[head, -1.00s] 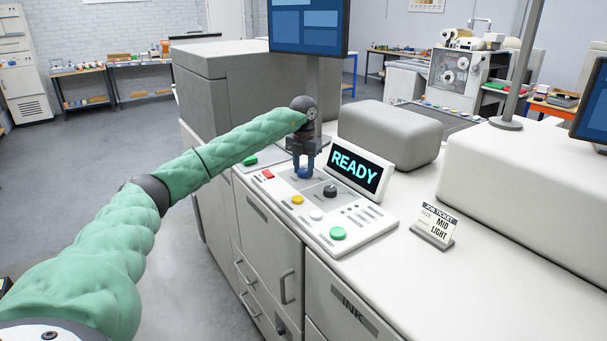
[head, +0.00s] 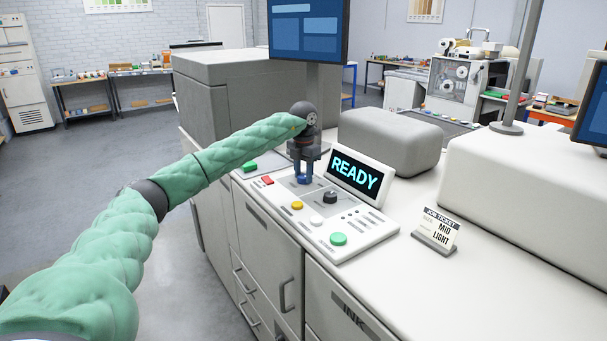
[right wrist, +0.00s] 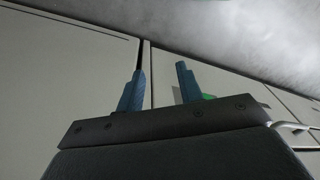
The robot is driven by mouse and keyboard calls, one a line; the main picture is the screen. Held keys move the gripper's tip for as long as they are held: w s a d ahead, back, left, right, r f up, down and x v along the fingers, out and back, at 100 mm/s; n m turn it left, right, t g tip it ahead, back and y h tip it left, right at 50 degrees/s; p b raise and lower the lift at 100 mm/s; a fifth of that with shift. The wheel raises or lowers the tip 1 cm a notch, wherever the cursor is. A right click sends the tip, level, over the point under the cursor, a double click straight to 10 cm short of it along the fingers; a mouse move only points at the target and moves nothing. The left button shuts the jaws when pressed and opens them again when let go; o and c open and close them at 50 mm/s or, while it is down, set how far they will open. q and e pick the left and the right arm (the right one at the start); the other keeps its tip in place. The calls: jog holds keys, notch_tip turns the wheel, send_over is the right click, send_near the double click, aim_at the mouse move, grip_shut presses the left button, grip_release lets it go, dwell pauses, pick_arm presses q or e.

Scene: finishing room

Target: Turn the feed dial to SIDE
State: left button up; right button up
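The control panel (head: 355,226) lies on top of the white machine. A second, black knob (head: 331,196) stands free just to the right. The display (head: 355,172) reads READY. The right gripper (right wrist: 160,82) shows in the right wrist view, open and empty, facing the machine's pale front panels.
The panel also carries red (head: 267,181), yellow (head: 297,205), white (head: 316,221) and green (head: 338,239) buttons. A job ticket (head: 438,229) reading MID and LIGHT stands to the right. A grey rounded cover (head: 390,141) is behind the display.

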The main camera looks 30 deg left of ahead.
aim_at(303, 176)
pick_arm(q)
jog(key=o, duration=0.4)
jog(key=shift+o, duration=0.2)
jog(key=shift+r, duration=0.2)
notch_tip(303, 176, up, 6)
jog(key=shift+r+b, duration=0.2)
jog(key=shift+b, duration=1.05)
jog(key=shift+a+r, duration=0.1)
jog(key=shift+r, duration=0.4)
pick_arm(e)
notch_tip(303, 176, up, 10)
jog(key=w+a, duration=0.1)
jog(key=w, duration=0.1)
jog(key=shift+w+a+r, duration=0.15)
jog(key=shift+w+a, duration=0.05)
